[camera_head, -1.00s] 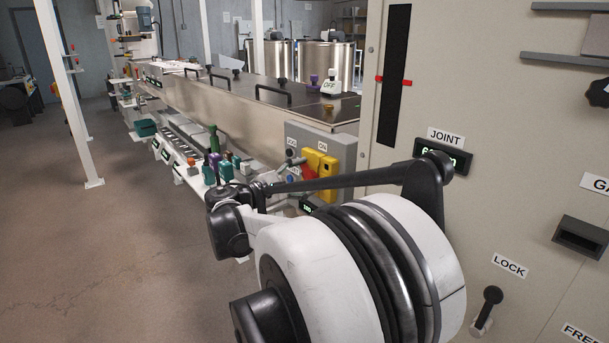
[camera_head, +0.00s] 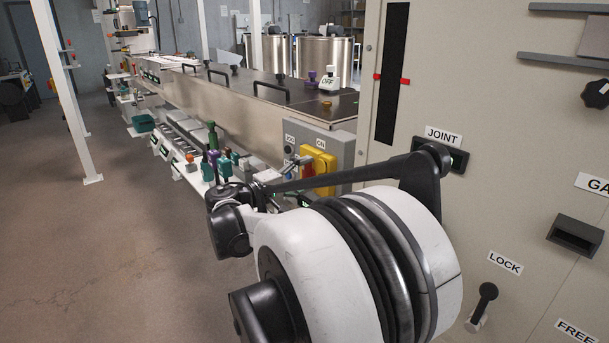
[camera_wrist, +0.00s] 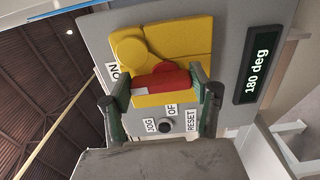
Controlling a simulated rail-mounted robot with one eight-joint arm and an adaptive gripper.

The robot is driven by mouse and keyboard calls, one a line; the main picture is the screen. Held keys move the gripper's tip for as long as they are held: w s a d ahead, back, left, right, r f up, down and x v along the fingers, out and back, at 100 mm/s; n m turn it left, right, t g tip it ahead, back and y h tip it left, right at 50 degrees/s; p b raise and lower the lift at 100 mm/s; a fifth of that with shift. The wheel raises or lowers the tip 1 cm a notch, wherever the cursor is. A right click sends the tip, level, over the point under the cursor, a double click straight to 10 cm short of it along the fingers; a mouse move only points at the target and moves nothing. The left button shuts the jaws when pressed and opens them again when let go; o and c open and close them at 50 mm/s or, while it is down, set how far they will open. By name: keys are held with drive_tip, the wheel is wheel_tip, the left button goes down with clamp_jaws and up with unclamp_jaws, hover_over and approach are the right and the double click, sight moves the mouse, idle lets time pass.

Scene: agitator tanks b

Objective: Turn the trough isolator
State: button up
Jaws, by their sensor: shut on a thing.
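The trough isolator is a red handle (camera_wrist: 165,80) on a yellow plate (camera_wrist: 178,45), fixed to a grey box (camera_wrist: 240,35). In the wrist view my gripper (camera_wrist: 163,98) has one green-tipped finger on each side of the red handle, and it is shut on it. The fingers partly hide the handle's ends. An ON label lies to the left of the plate. A display (camera_wrist: 257,64) beside it reads 180 deg. In the head view the red handle (camera_head: 307,166) and yellow plate (camera_head: 323,165) show behind my arm, with my gripper (camera_head: 293,168) at the handle.
A black round JOG/RESET knob (camera_wrist: 166,126) sits close below the plate, between my fingers. The long steel trough (camera_head: 235,98) runs back from the box. A tall cabinet (camera_head: 480,90) stands at the right. The left floor is open.

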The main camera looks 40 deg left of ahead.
idle(0.5)
drive_tip(key=o, duration=1.2)
drive_tip(key=v, duration=1.2)
